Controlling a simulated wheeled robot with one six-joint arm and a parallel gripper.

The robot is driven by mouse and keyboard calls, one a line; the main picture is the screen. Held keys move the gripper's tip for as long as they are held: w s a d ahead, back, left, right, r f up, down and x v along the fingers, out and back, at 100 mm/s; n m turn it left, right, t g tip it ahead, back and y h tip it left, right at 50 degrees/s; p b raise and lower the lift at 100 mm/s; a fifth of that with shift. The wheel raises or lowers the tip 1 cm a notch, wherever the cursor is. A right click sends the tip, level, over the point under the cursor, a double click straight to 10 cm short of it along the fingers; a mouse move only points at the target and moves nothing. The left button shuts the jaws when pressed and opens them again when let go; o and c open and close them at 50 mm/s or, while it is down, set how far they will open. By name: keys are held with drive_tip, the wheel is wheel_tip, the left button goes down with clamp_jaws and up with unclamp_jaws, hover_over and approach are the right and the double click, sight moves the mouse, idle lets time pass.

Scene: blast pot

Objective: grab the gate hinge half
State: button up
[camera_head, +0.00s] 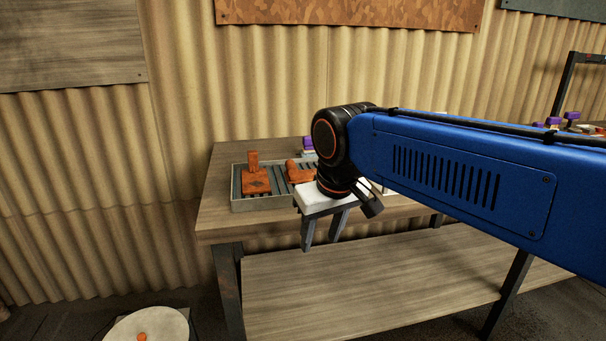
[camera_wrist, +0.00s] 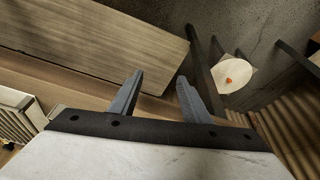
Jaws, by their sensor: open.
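Two rusty orange metal pieces lie in a grey slatted tray (camera_head: 262,204) on the workbench. The left piece (camera_head: 256,181) has a flat plate with an upright post. The right piece (camera_head: 299,175) is a plate with a rounded barrel, partly hidden behind my wrist. I cannot tell for sure which of them is the gate hinge half. My gripper (camera_head: 320,244) is open and empty, fingers pointing down, in front of the bench and right of the tray. In the wrist view its fingers (camera_wrist: 160,78) are apart with nothing between them; neither rusty piece shows there.
The workbench (camera_head: 222,218) has a lower shelf (camera_head: 350,285). Purple-topped items (camera_head: 308,143) stand behind my wrist, and more (camera_head: 553,121) at far right. A round pale top (camera_head: 165,327) with an orange knob (camera_head: 142,337) is at lower left. A corrugated wall closes the back.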

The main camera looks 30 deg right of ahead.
drive_tip(key=w+r+m+g, duration=0.1)
drive_tip(key=w+r+g, duration=0.1)
drive_tip(key=w+r, duration=1)
drive_tip(key=m+g+h, duration=0.2)
approach(291, 164)
drive_tip(key=x, duration=0.4)
drive_tip(key=shift+w+d, duration=0.1)
drive_tip(key=shift+w, duration=0.15)
drive_tip(key=shift+s+x, duration=0.15)
drive_tip(key=shift+x, duration=1.2)
drive_tip(key=shift+s+x, duration=0.1)
drive_tip(key=shift+x, duration=1.3)
clamp_jaws()
